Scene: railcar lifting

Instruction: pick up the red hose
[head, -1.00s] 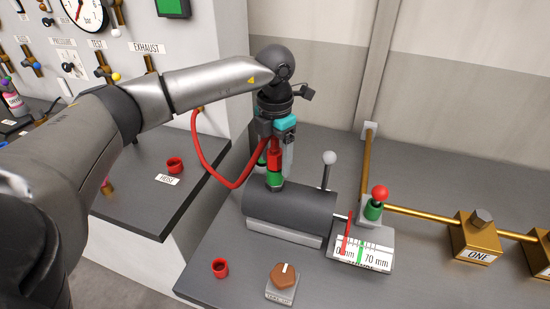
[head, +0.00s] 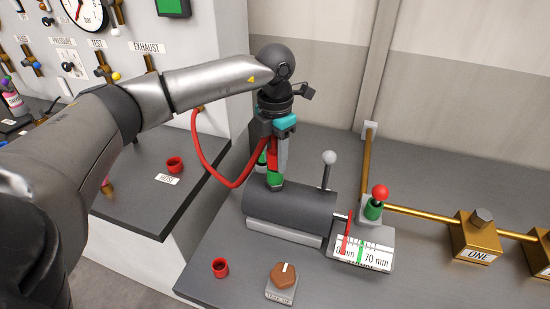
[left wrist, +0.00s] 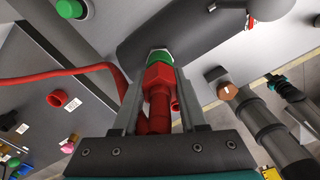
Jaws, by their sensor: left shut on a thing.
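The red hose (head: 212,170) curves down from the panel side at the left and up to my left gripper (head: 274,165). My left gripper is shut on the hose's red end fitting, which shows between the fingers in the left wrist view (left wrist: 158,88). The fitting is lined up with a green connector (head: 275,184) on top of the dark grey cylinder (head: 292,207) and appears to meet it. The fingers partly hide the fitting, so I cannot tell if it is seated. A teal and dark part (left wrist: 275,84) in the left wrist view looks like my right gripper; its jaws are unclear.
A red ring holder (head: 174,165) stands by the HOSE label on the left shelf. Another red ring (head: 220,268) and a brown knob (head: 284,276) are at the bench front. A ball-topped lever (head: 329,160) and a scale (head: 362,254) stand right of the gripper.

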